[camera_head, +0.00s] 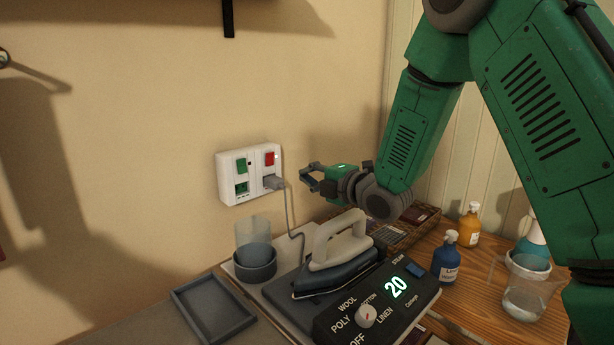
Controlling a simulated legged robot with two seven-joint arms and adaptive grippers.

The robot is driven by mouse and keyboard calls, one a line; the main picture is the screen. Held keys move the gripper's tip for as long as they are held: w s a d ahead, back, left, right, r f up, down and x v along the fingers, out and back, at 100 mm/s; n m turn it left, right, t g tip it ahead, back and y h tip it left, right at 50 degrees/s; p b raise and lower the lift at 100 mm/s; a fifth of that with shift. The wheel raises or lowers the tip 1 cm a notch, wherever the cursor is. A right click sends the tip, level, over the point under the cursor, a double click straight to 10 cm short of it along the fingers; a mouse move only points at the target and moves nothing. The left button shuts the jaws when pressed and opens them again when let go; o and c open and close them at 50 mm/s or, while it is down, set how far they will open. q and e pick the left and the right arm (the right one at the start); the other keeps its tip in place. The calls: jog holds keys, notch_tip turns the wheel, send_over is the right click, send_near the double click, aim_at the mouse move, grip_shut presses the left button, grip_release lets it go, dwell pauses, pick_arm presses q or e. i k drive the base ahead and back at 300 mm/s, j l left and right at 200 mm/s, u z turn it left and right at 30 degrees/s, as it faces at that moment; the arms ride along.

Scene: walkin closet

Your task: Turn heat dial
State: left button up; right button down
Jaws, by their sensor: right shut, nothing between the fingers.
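The heat dial (366,316) is a small pale knob on the sloped front of a black control panel (336,319). Printed words POLY, WOOL, COTTON, LINEN and OFF surround it. A grey and white iron (338,250) rests on the unit behind the panel. My right gripper (307,177) is shut and empty. It is up near the wall, right of the socket, above and behind the iron and away from the dial. My left gripper is not in view.
A white wall socket (250,172) with green and red switches has a plug and cord (290,218). A cup (256,262) and grey tray (213,308) stand left. Blue bottle (446,257), yellow bottle (469,225) and clear jug (526,292) stand right on the wooden top.

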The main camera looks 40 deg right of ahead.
aim_at(366, 317)
jog(key=k+l, duration=0.1)
jog(key=k, duration=0.9)
